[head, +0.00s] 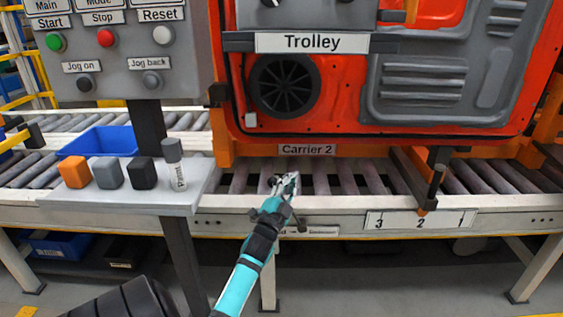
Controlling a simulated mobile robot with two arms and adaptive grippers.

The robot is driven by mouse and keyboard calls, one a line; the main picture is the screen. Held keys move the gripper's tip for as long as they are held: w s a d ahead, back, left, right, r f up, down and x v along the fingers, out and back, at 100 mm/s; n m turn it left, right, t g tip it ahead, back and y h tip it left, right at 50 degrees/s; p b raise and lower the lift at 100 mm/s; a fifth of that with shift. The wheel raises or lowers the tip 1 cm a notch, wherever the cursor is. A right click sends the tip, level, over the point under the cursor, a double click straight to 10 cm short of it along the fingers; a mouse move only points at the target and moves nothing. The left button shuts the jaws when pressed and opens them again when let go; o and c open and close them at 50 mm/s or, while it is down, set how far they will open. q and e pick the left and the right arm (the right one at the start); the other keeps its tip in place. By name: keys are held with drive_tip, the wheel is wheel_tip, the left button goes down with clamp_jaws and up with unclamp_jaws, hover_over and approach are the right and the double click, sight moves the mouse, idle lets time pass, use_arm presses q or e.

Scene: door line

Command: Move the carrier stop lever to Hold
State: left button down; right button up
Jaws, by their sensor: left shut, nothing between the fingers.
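My left gripper (291,178) is shut and empty at the front edge of the roller conveyor, below the Carrier 2 sign (307,150). My right gripper is not in view.
An upright lever (435,187) with a dark grip stands at the right above a 3-2-1 scale (420,219). The orange Trolley carrier (340,90) hangs over the conveyor. A shelf (120,196) with coloured blocks and a Paint cylinder (174,165) is left, under the button panel (115,60).

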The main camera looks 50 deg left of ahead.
use_arm(q)
drive_tip(key=v, duration=0.9)
drive_tip(key=shift+a, duration=0.3)
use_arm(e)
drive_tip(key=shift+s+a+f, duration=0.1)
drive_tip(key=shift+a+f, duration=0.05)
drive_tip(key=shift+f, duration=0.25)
use_arm(q)
drive_tip(key=shift+f, duration=0.1)
